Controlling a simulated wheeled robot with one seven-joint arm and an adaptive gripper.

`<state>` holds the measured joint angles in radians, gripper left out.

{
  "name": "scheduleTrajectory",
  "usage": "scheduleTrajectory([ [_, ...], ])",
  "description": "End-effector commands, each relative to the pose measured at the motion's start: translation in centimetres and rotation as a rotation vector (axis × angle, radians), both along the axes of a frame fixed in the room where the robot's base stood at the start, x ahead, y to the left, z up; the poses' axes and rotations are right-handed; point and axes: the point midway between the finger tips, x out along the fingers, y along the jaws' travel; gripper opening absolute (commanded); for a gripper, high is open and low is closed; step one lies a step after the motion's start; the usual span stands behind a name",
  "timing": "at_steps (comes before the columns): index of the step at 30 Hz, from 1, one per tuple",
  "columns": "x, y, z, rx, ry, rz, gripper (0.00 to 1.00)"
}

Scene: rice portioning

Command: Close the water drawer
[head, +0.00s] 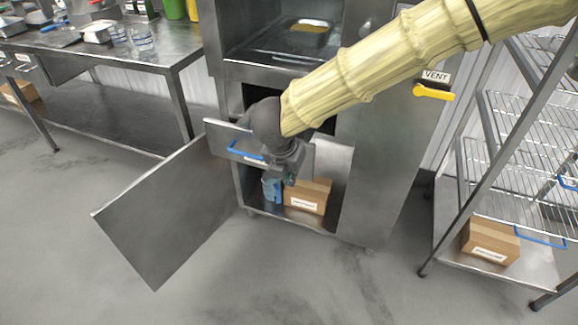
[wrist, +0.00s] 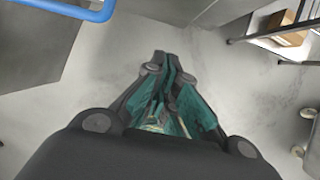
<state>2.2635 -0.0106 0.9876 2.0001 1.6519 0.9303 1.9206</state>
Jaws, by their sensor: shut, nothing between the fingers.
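The water drawer (head: 222,137) is a grey metal front with a blue bar handle and a small white label, standing out from the steel cabinet. My gripper (head: 277,190) hangs in front of the cabinet, just right of the blue handle (head: 243,153), with its fingers pointing down. The handle also shows at the top left of the wrist view (wrist: 75,8). The fingers (wrist: 165,65) are shut and empty. My wrist hides the right part of the drawer front. I cannot tell whether it touches the drawer.
A large cabinet door (head: 160,215) stands open at the lower left. A cardboard box (head: 309,197) sits in the lower compartment behind my gripper. A wire rack (head: 510,170) stands at right and a steel table (head: 110,50) at left. The floor in front is clear.

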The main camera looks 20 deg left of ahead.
Motion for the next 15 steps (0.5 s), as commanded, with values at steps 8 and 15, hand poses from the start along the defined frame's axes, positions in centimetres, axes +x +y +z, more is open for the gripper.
scheduleTrajectory([
  [8,2.5,-0.1,-3.0,0.001,0.0,-0.003,0.0],
  [15,4.7,-0.2,-3.0,0.0,0.0,0.0,0.0],
])
